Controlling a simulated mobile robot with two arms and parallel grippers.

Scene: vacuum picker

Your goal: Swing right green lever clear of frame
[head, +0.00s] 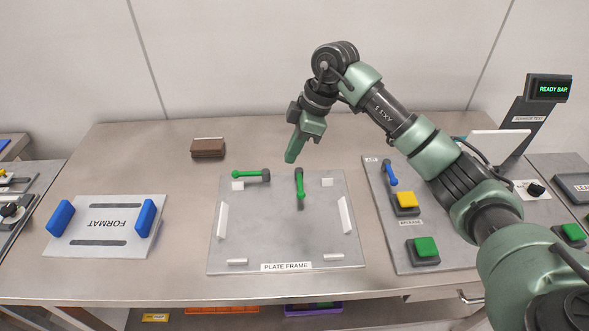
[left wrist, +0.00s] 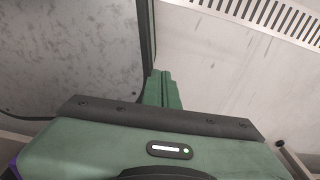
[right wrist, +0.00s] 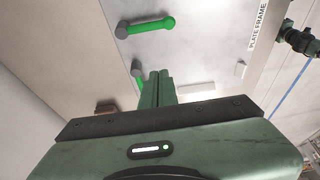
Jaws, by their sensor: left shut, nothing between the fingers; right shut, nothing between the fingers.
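The grey plate frame (head: 250,225) lies on the table with two green levers near its back edge. The right green lever (head: 299,186) points forward over the plate from its dark rear end; in the right wrist view (right wrist: 148,25) it lies above the fingers. The left green lever (head: 250,174) lies sideways, its green arm to the left; the right wrist view shows it partly hidden behind my fingers (right wrist: 135,69). My right gripper (head: 291,157) is shut and empty, above the area behind the plate, apart from both levers. My left gripper (left wrist: 162,88) is shut and empty, outside the head view.
White bars (head: 347,215) edge the plate frame. A format plate (head: 105,243) with blue handles lies left. A brown block (head: 207,148) sits behind. On the right, a panel (head: 400,237) carries a blue lever, yellow and green buttons. A screen (head: 549,88) reads READY BAR.

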